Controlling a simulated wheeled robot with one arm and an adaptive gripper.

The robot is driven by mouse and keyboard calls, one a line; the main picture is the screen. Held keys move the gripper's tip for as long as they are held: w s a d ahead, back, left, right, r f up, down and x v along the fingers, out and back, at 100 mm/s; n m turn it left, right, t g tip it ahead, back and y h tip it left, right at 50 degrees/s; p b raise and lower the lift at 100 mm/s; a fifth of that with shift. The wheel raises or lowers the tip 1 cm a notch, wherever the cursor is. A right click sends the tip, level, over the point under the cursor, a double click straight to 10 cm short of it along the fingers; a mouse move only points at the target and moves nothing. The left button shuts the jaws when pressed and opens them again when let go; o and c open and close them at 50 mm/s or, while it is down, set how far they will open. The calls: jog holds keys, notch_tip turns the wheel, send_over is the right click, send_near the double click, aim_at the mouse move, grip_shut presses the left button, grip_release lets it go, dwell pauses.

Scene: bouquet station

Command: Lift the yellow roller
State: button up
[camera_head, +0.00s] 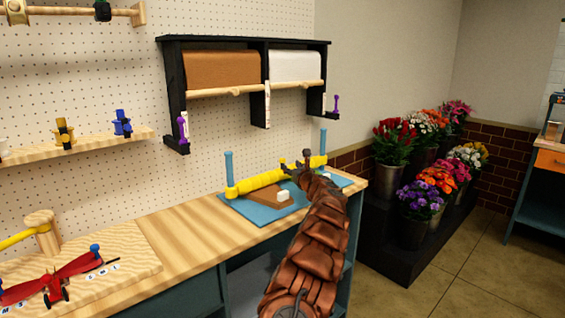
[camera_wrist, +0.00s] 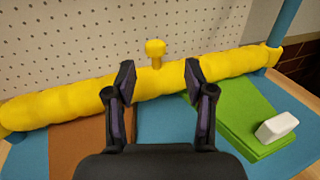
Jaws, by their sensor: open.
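The yellow roller (camera_head: 258,182) is a long bumpy bar lying across the back of a blue mat on the wooden counter, between two blue posts. In the wrist view the roller (camera_wrist: 60,106) runs across the whole picture, with a small yellow knob (camera_wrist: 156,50) standing up at its middle. My gripper (camera_wrist: 158,72) is open, its two dark fingers apart over the middle of the roller, one on each side of the knob. In the head view my gripper (camera_head: 300,168) is over the right part of the roller. Whether the fingers touch the roller I cannot tell.
A black paper rack (camera_head: 175,100) hangs above.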

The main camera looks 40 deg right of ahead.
aim_at(284, 161)
jog(key=shift+a+p+x, duration=0.25)
jog(key=shift+p+x, duration=0.05)
jog(key=shift+x, duration=0.75)
jog(key=shift+w+d, duration=0.25)
jog(key=shift+w, duration=0.35)
jog(key=shift+p+x, duration=0.6)
jog(key=shift+x, duration=0.25)
jog(key=shift+w+d+r+p, duration=0.1)
jog(key=shift+w+d+p, duration=0.15)
jog(key=shift+w+p, duration=0.15)
jog(key=shift+w+d+p, duration=0.1)
jog(key=shift+w+p, duration=0.25)
jog(key=shift+w, duration=0.5)
grip_shut()
